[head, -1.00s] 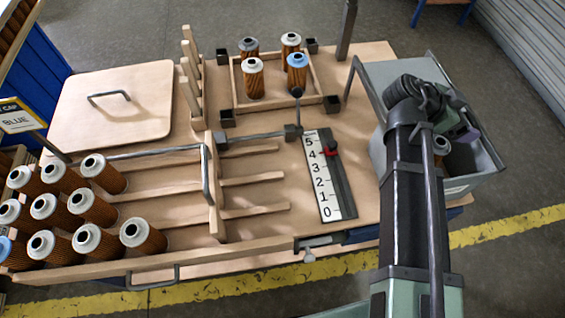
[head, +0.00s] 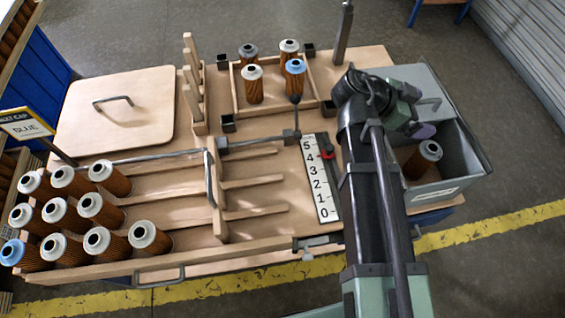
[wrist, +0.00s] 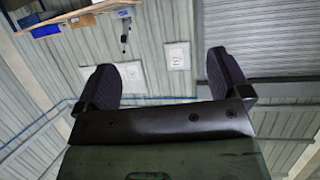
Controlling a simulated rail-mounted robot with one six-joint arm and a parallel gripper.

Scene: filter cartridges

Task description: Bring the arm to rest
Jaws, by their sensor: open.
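My gripper is at the end of my raised arm, at the right of the head view, over the left side of the grey bin (head: 462,150). In the wrist view my gripper (wrist: 158,82) has its two dark fingers wide apart with nothing between them. It faces the corrugated wall. A brown cartridge with a grey cap (head: 422,160) stands in the bin.
A wooden frame (head: 236,88) at the back holds several cartridges, one blue-capped (head: 295,80). Several more cartridges (head: 97,205) stand in lanes at left. A board with handle (head: 120,125), a numbered scale (head: 322,180) and a dark post (head: 343,35) are on the table.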

